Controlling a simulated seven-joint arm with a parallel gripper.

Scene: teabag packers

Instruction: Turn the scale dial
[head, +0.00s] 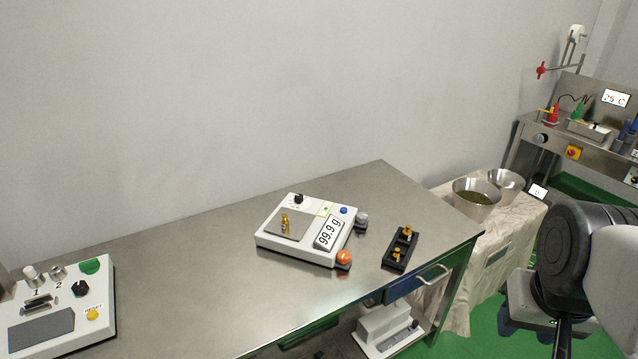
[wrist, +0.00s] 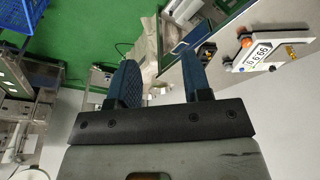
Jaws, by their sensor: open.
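A brass weight (head: 284,223) stands on the pan. My gripper (wrist: 160,75) is open and empty, well away from the scale. In the head view my arm is at the right edge, right of the table, and the fingertips cannot be made out.
An orange knob (head: 344,257) and a grey knob (head: 361,220) sit at the scale's right side. A black holder (head: 400,248) with brass weights lies right of it. A white control box (head: 60,310) is at the left. The steel table (head: 200,265) is clear between them.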

